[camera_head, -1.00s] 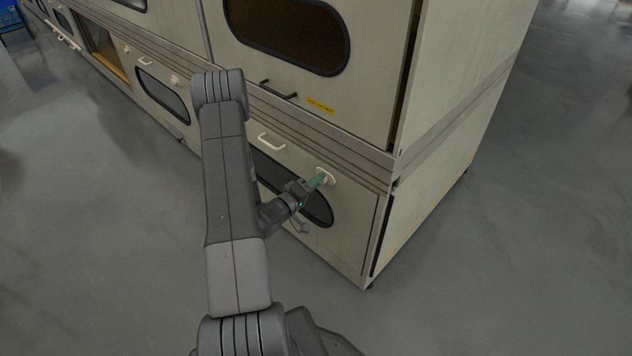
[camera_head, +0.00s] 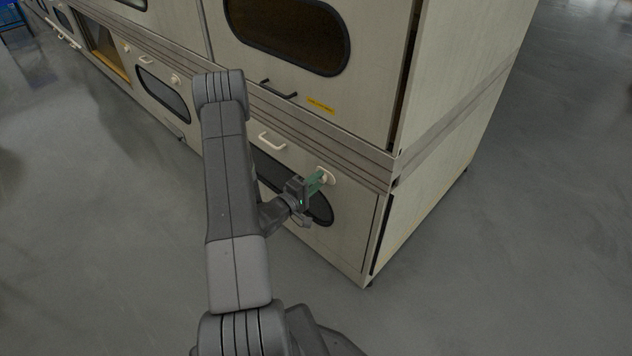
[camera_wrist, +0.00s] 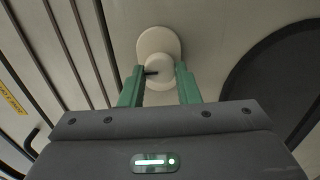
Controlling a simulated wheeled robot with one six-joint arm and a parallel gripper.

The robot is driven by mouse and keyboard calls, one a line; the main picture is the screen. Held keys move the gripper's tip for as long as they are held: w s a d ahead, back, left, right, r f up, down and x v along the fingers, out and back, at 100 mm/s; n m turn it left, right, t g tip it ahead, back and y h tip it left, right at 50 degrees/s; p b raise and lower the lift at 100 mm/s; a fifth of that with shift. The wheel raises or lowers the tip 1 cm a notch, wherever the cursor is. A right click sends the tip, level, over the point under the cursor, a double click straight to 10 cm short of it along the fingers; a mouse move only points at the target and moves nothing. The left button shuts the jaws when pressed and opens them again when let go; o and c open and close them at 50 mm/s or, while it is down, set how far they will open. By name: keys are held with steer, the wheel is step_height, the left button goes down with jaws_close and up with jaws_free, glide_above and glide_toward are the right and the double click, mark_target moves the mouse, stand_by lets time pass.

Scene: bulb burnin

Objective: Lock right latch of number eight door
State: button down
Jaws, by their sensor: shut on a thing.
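The latch is a round cream knob on an oval base plate. In the wrist view the latch (camera_wrist: 159,66) sits between the green fingers of my gripper (camera_wrist: 160,85), which is shut on it. A dark mark shows on the knob's left side. In the head view the latch (camera_head: 326,174) is at the upper right of the end lower door (camera_head: 347,222), and my gripper (camera_head: 317,181) reaches it from the lower left. The door lies flush with the cabinet front. No door number is readable.
A cream handle (camera_head: 272,141) is on the same door, left of the latch. The door's dark oval window (camera_head: 319,207) is partly hidden by my arm. An upper door has a black handle (camera_head: 278,89) and yellow label (camera_head: 320,105). Grey floor (camera_head: 480,260) is clear at right.

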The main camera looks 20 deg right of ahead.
steer(key=c, duration=1.1)
jaws_free()
steer(key=p+v, duration=0.1)
steer(key=v, duration=1.3)
steer(key=shift+d+f+p, duration=0.1)
steer(key=shift+p, duration=0.2)
steer(key=b+x, duration=0.1)
steer(key=x, duration=1.3)
steer(key=shift+a, duration=0.2)
